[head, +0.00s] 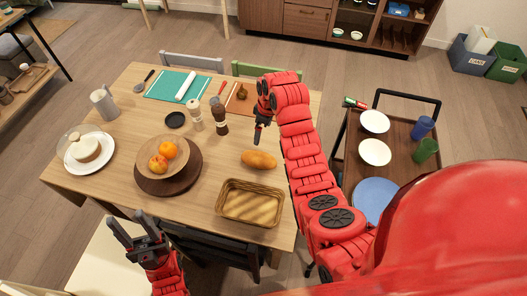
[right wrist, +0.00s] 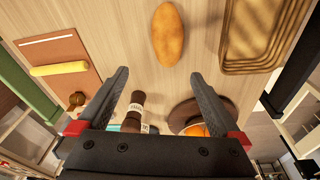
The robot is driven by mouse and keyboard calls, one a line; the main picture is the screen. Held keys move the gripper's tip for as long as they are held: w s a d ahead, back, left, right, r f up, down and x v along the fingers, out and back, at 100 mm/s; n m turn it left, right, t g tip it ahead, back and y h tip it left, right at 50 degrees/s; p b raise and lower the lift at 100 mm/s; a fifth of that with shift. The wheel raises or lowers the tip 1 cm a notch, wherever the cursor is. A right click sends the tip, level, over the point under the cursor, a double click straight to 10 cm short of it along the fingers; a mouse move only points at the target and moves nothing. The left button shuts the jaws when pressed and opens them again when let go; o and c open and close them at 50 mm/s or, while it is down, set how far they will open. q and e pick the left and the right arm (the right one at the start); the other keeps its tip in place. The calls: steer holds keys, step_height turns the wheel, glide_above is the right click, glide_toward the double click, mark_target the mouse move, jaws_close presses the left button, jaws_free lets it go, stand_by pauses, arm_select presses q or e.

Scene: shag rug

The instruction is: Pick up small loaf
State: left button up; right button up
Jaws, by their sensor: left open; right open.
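The small loaf (head: 259,160) is an oblong golden-brown bread lying on the wooden table, just behind the wicker basket. In the right wrist view the loaf (right wrist: 168,33) lies beyond the fingertips, near the top centre, with nothing between the fingers. My right gripper (head: 260,132) is open and empty above the table, behind the loaf and apart from it; its fingers also show in the right wrist view (right wrist: 159,90). My left gripper (head: 137,232) is open and empty at the table's front edge, low in the head view.
The wicker basket (head: 250,203) sits in front of the loaf. A pepper mill (head: 219,118) and a bowl of oranges (head: 168,158) on a dark round board (head: 185,184) stand to the left. A trolley (head: 404,160) with plates and cups is at the right.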

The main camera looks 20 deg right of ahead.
steer(key=b, duration=0.8)
glide_toward(260, 157)
steer(key=shift+w+f+g, duration=0.3)
steer(key=shift+w+f, duration=0.05)
steer(key=shift+w, duration=0.15)
steer(key=shift+w+a+f, duration=0.1)
steer(key=shift+f, duration=0.2)
step_height(260, 157, down, 2)
steer(key=shift+w+a+f+p, duration=0.15)
steer(key=shift+f+p, duration=0.05)
steer(key=shift+p, duration=0.85)
steer(key=shift+f, duration=0.75)
step_height(260, 157, down, 2)
steer(key=shift+a+f+p, duration=0.1)
steer(key=shift+a+p, duration=0.05)
steer(key=shift+p, duration=1)
steer(key=shift+f, duration=0.35)
steer(key=shift+w+a+f+p, duration=0.15)
steer(key=shift+f+p, duration=0.15)
steer(key=shift+f, duration=0.8)
